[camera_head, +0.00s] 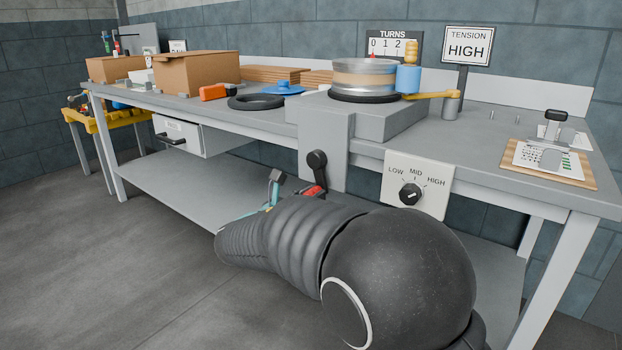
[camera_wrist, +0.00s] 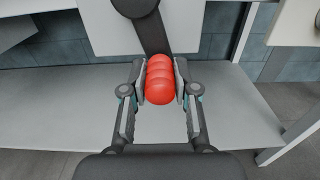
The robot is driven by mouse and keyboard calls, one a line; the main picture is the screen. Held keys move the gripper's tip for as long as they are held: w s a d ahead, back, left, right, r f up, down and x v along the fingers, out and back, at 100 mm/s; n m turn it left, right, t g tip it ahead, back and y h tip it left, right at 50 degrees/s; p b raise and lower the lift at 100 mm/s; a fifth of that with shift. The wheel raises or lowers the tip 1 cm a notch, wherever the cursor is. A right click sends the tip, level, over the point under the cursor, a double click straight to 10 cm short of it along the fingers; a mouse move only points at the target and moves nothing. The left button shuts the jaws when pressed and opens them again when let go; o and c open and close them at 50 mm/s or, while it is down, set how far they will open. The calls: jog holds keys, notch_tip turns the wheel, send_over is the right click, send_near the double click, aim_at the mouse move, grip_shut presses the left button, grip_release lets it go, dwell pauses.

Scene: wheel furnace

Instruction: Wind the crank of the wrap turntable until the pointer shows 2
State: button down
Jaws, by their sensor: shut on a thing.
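The wrap turntable (camera_head: 364,78) stands on the bench, on a grey housing with a crank on its front. The crank's black hub (camera_head: 317,160) and arm show; the arm hangs down to a red grip (camera_head: 313,191). In the wrist view, the red grip (camera_wrist: 160,80) sits between the two fingers of my gripper (camera_wrist: 160,84), which is shut on it. The crank arm (camera_wrist: 153,34) runs up from it. In the head view my arm hides most of the gripper. The TURNS scale (camera_head: 394,46) reads 0, 1, 2; its small red pointer (camera_head: 373,56) is at 0.
A LOW-MID-HIGH knob panel (camera_head: 417,185) is right of the crank. A TENSION sign (camera_head: 468,46) reads HIGH. A drawer (camera_head: 182,137) is at left under the bench top. A lower shelf (camera_head: 190,173) runs below. Cardboard boxes (camera_head: 198,73) stand on the bench.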

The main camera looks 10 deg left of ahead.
jog(key=shift+s+d+r, duration=0.2)
jog(key=shift+d+r, duration=0.1)
jog(key=shift+d, duration=0.2)
jog(key=shift+s+d+r, duration=0.2)
jog(key=shift+d+r, duration=0.1)
jog(key=shift+d, duration=0.2)
jog(key=d+r+p, duration=0.1)
jog(key=s+d+r+p, duration=0.1)
jog(key=r, duration=0.1)
jog(key=shift+d+r, duration=0.15)
jog(key=shift+r, duration=0.05)
